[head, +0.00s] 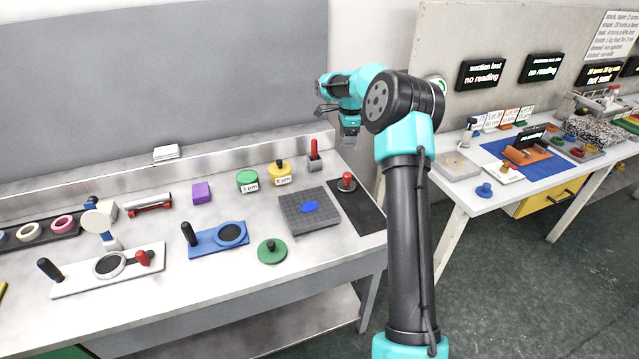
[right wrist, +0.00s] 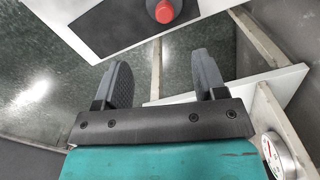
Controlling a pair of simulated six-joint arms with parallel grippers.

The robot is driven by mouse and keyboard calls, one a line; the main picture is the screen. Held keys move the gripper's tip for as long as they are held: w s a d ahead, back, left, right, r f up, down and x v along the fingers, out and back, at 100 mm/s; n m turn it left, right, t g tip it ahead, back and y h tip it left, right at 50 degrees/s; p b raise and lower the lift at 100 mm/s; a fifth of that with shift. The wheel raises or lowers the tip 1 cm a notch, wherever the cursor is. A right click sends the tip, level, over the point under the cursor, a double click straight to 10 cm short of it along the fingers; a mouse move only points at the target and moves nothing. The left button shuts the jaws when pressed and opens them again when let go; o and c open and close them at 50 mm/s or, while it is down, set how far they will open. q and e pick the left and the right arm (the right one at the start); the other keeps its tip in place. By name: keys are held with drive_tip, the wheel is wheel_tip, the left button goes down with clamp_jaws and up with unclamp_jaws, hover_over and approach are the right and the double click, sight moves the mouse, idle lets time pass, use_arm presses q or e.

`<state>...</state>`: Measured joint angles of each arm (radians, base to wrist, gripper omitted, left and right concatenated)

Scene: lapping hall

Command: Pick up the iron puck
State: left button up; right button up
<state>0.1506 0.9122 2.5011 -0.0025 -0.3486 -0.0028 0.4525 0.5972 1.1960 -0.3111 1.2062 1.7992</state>
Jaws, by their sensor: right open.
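A puck with a red knob (head: 347,181) on a small base stands on a dark mat (head: 362,214) at the right end of the grey bench. It looks like the iron puck, but no label confirms this. In the right wrist view its red knob (right wrist: 164,11) shows at the top edge over the dark mat (right wrist: 110,25). My right gripper (head: 350,142) hangs beyond the mat, above the bench's back right corner. In the right wrist view it is open (right wrist: 164,80), with nothing between the fingers. My left gripper is out of view.
A grooved grey plate (head: 297,224) with a blue patch lies left of the mat. A green knobbed disc (head: 271,257) is at the bench's front edge. Green (head: 247,178) and yellow (head: 279,170) pots stand behind. A second white table (head: 476,198) stands right, across a floor gap.

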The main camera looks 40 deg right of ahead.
drive_tip(key=shift+s+d+r, duration=0.15)
drive_tip(key=shift+d+r, duration=0.15)
drive_tip(key=shift+d, duration=0.3)
approach(348, 174)
drive_tip(key=f, duration=0.5)
drive_tip(key=shift+a+f, duration=0.2)
drive_tip(key=shift+a, duration=0.05)
drive_tip(key=shift+d+f, duration=0.1)
drive_tip(key=shift+f, duration=2.45)
drive_tip(key=shift+c, duration=0.3)
